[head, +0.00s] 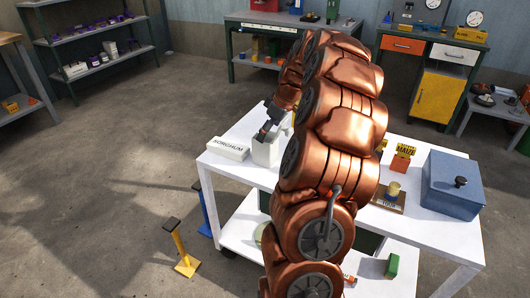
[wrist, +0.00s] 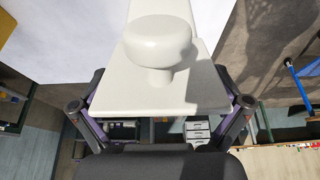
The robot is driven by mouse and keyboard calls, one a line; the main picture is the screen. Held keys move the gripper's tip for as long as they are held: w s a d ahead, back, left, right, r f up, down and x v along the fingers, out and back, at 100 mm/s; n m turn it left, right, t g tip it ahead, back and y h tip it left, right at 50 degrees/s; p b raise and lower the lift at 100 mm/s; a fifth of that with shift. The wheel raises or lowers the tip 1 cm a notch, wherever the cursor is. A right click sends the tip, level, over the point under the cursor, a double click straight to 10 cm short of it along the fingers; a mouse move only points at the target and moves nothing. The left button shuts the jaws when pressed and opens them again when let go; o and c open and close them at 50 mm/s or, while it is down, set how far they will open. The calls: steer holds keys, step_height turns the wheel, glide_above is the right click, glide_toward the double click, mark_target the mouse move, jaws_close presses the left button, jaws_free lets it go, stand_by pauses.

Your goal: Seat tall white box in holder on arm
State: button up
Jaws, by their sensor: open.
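The tall white box (head: 266,153) stands upright on the white table, partly hidden by my copper arm. In the wrist view a white body (wrist: 120,97) with a rounded knob (wrist: 158,42) fills the upper middle; it appears to be this box. My gripper (head: 270,128) is at the top of the box. In the wrist view my gripper (wrist: 160,103) is open, with one finger on each side of the white body; I cannot tell if they touch it. I cannot make out a holder on an arm; my own arm hides the table's middle.
A low white box marked SORGHUM (head: 228,149) lies close to the left of the tall box. A blue lidded box (head: 453,184) and a small cup (head: 393,189) on a brown plate are at the table's right. A yellow stand (head: 182,250) is on the floor at left.

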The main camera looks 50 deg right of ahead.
steer(key=shift+x, duration=2.65)
steer(key=shift+c, duration=0.4)
steer(key=shift+a, duration=0.1)
steer(key=c, duration=1.3)
steer(key=shift+o, duration=0.2)
steer(key=shift+r, duration=0.1)
steer(key=s+a+r, duration=0.2)
steer(key=s, duration=0.5)
steer(key=s+a+r, duration=0.2)
steer(key=s+a, duration=0.1)
steer(key=s, duration=0.5)
steer(key=shift+a+r, duration=0.3)
steer(key=shift+r, duration=0.1)
